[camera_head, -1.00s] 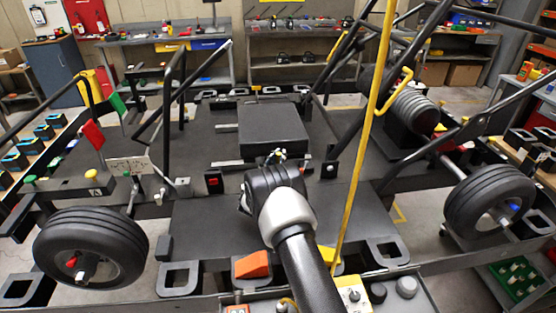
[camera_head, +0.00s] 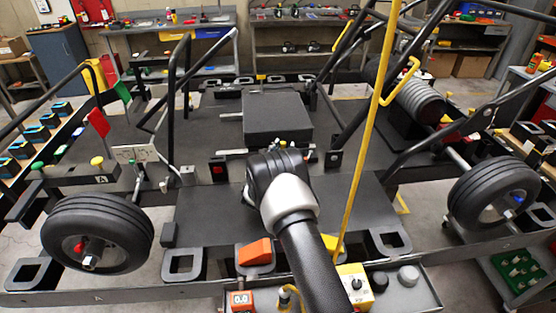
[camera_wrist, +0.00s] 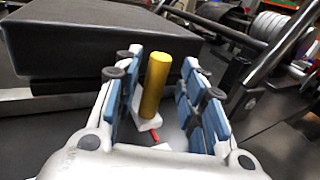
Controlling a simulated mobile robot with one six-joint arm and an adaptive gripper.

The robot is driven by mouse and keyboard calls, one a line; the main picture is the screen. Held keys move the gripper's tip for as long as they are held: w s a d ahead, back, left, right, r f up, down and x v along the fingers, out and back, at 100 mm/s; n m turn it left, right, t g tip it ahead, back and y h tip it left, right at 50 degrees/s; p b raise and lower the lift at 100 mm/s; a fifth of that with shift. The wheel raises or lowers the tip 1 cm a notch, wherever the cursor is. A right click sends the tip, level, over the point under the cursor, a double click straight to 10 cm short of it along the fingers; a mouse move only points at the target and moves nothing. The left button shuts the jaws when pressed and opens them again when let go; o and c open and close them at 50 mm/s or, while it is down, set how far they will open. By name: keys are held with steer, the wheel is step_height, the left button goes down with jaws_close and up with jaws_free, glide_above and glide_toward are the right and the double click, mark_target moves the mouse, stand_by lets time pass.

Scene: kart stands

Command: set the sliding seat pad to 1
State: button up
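The seat pad (camera_head: 275,115) is a thick black square block in the middle of the kart in the head view. In the wrist view the pad (camera_wrist: 95,45) fills the upper left. A yellow upright cylinder (camera_wrist: 155,85) stands in front of the pad on a small white base, with a red mark (camera_wrist: 162,141) near it. My gripper (camera_wrist: 155,95) has its blue-padded fingers apart, one on each side of the yellow cylinder, with gaps still visible. In the head view my wrist hides most of my gripper and the cylinder. No number scale is readable.
Black frame tubes (camera_head: 345,85) rise beside the pad, and a yellow upright rod (camera_head: 368,130) stands right of my arm. The flat black deck (camera_head: 215,210) left of my arm is clear.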

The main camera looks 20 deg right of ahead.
steer(key=v, duration=1)
steer(key=shift+s+a, duration=0.15)
steer(key=shift+s, duration=0.1)
steer(key=s+d+r+m+g+h, duration=0.1)
steer(key=s+d+r+m+g, duration=0.2)
steer(key=s+r+m, duration=0.3)
steer(key=s+d+r+m+g+h, duration=0.2)
steer(key=s+d+r+m+g, duration=0.15)
steer(key=r, duration=0.35)
steer(key=s+r+m+g+y, duration=0.1)
steer(key=s+r+m+g, duration=0.15)
steer(key=s, duration=0.35)
steer(key=s+r+m+g+y, duration=0.2)
steer(key=s+r+m, duration=0.15)
steer(key=s, duration=0.35)
steer(key=s+a+m+t+y, duration=0.2)
steer(key=s+a+m+y, duration=1)
steer(key=s+a, duration=0.8)
steer(key=shift+s+a+r, duration=0.2)
steer(key=shift+s+r, duration=0.1)
steer(key=shift+s, duration=0.3)
